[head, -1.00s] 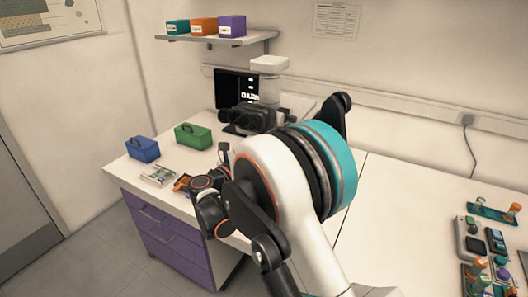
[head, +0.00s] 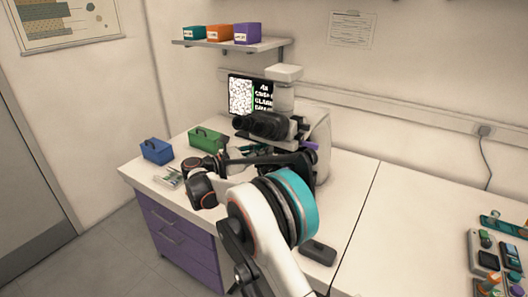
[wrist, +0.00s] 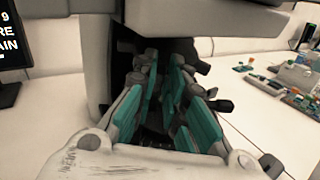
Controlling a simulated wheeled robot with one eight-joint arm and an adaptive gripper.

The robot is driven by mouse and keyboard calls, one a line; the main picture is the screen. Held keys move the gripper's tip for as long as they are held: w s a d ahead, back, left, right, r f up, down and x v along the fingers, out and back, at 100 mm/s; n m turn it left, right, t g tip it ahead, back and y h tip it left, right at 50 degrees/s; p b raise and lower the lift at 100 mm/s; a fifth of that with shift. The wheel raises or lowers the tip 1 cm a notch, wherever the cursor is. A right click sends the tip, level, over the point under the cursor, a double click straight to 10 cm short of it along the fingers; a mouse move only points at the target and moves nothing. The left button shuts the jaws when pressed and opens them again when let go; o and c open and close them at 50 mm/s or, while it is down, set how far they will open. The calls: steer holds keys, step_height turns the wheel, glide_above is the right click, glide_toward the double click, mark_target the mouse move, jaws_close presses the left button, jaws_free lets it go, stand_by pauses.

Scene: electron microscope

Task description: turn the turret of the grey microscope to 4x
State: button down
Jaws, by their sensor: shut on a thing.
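The grey microscope (head: 285,98) stands on the bench, with black eyepieces (head: 262,125) facing front left. In the wrist view its pale body (wrist: 190,17) fills the top. My gripper (wrist: 165,66) reaches in beneath that body, its teal-padded fingers drawn close together. They are shut on a dark part in the shadow at the turret, mostly hidden by the fingers. Dark knobs (wrist: 222,105) stick out to the right of the fingers. In the head view my arm covers the microscope's lower part. The turret's magnification marks cannot be read.
A monitor (head: 243,95) stands behind the microscope. A green box (head: 206,140) and a blue box (head: 156,150) are at left. A dark flat device (head: 318,252) lies in front. Several instruments (head: 487,260) sit at far right. The bench (head: 365,200) between is clear.

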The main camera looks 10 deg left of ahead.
steer(key=shift+w+a+r, duration=0.1)
steer(key=shift+w+r, duration=0.1)
steer(key=c, duration=2)
jaws_free()
steer(key=o, duration=0.3)
steer(key=shift+w+f, duration=0.1)
steer(key=shift+o, duration=0.2)
steer(key=v, duration=1.2)
